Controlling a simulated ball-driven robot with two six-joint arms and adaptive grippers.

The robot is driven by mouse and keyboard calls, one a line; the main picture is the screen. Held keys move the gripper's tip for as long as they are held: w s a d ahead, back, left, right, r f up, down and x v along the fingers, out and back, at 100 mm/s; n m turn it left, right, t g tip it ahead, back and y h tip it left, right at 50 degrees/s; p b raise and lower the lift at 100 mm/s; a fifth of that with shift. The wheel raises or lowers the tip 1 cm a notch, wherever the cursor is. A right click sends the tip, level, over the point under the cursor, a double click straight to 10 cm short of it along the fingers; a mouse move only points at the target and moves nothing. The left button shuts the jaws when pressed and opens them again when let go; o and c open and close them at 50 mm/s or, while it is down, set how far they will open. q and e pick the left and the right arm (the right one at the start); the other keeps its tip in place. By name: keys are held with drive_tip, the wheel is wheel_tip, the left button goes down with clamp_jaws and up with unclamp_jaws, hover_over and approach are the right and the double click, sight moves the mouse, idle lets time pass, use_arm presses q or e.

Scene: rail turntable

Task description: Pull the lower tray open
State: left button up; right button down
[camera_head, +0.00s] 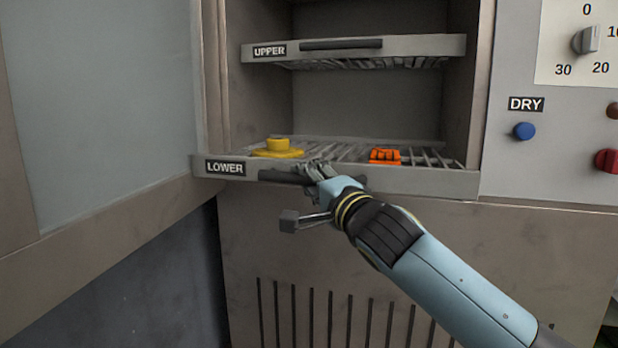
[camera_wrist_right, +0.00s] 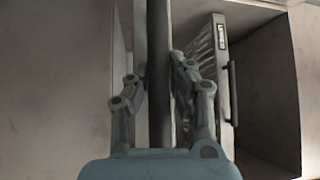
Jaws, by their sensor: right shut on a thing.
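The lower tray (camera_head: 432,181) has a grey front with a "LOWER" label and a dark bar handle (camera_head: 279,177). It sits low in the open cabinet, its front close to the cabinet's front edge. My right gripper (camera_head: 313,173) is at the middle of that handle. In the right wrist view the fingers (camera_wrist_right: 158,80) stand on either side of the dark handle bar (camera_wrist_right: 159,115), shut on it. A yellow round part (camera_head: 278,149) and an orange part (camera_head: 384,156) lie on the tray's slats. My left gripper is not in view.
The upper tray (camera_head: 410,46) with its own handle is above, inside the cabinet. An open door (camera_head: 100,100) stands at the left. A panel with a dial (camera_head: 586,40), a blue button (camera_head: 523,131) and a red knob (camera_head: 607,160) is at the right.

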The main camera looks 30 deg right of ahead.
drive_tip(key=c, duration=1.2)
unclamp_jaws()
drive_tip(key=shift+d+f, duration=0.1)
drive_tip(key=shift+f, duration=0.2)
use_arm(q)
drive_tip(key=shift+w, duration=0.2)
use_arm(e)
drive_tip(key=shift+o, duration=0.2)
drive_tip(key=shift+r, duration=0.1)
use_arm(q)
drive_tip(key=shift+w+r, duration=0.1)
use_arm(e)
drive_tip(key=s+f, duration=0.1)
drive_tip(key=s, duration=1)
drive_tip(key=shift+s+a+f, duration=0.3)
drive_tip(key=shift+s+a, duration=0.1)
drive_tip(key=shift+a, duration=0.05)
drive_tip(key=shift+f, duration=0.1)
